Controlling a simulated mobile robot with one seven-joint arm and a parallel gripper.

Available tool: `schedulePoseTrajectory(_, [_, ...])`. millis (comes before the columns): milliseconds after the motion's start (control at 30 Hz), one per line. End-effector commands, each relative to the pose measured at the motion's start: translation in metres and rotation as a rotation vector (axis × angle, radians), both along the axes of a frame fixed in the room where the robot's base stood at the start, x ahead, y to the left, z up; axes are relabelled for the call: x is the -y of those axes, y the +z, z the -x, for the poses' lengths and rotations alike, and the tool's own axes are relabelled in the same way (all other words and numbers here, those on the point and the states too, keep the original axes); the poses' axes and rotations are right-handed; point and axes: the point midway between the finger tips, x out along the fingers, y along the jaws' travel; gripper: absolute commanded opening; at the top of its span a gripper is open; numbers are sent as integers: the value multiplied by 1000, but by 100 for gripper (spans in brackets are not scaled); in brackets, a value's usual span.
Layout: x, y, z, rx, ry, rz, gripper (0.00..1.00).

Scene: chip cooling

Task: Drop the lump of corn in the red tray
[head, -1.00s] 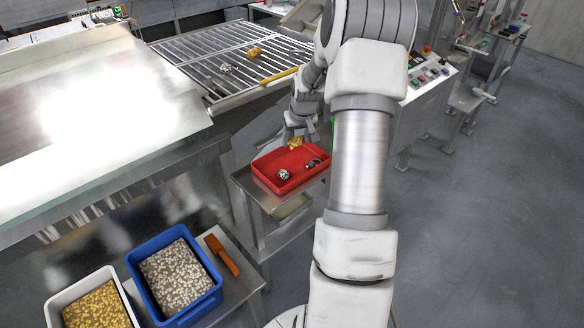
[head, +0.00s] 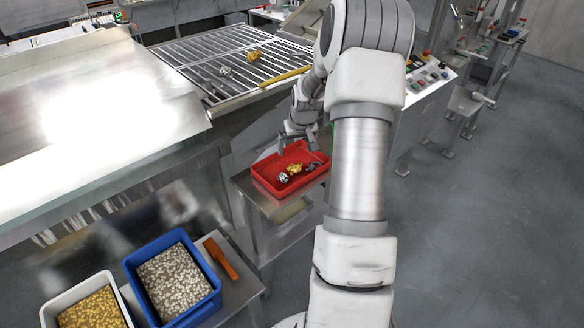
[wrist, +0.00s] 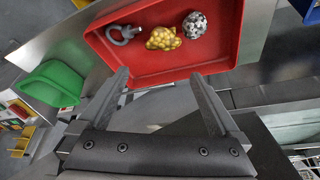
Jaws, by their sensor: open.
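A yellow lump of corn (head: 294,169) lies in the red tray (head: 266,185), between a silvery ball-like lump (head: 283,177) and a grey metal piece with a ring (head: 312,166). In the wrist view the corn lump (wrist: 163,39) rests on the floor of the red tray (wrist: 150,68), with the silvery lump (wrist: 195,25) to its right and the grey ringed piece (wrist: 124,34) to its left. My gripper (wrist: 158,85) is open and empty, its fingers spread at the near edge of the tray, apart from the corn. In the head view my gripper (head: 298,140) is above the tray's back side.
The tray stands on a small metal table (head: 249,186). Behind is a slatted grate (head: 205,50) with another yellow lump (head: 254,55), a silvery lump (head: 225,71) and a yellow bar (head: 285,77). Blue (head: 198,315) and white (head: 47,316) bins stand at the front left.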

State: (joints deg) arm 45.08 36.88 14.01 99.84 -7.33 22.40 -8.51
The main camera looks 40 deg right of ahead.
Motion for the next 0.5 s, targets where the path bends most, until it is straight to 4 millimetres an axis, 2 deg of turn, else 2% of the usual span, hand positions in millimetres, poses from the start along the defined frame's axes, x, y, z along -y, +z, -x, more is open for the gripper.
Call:
schedulePoseTrajectory(167, [-1,15,5,4,-1,2,99])
schedulePoseTrajectory(500, [-10,78,29,4,-1,4,99])
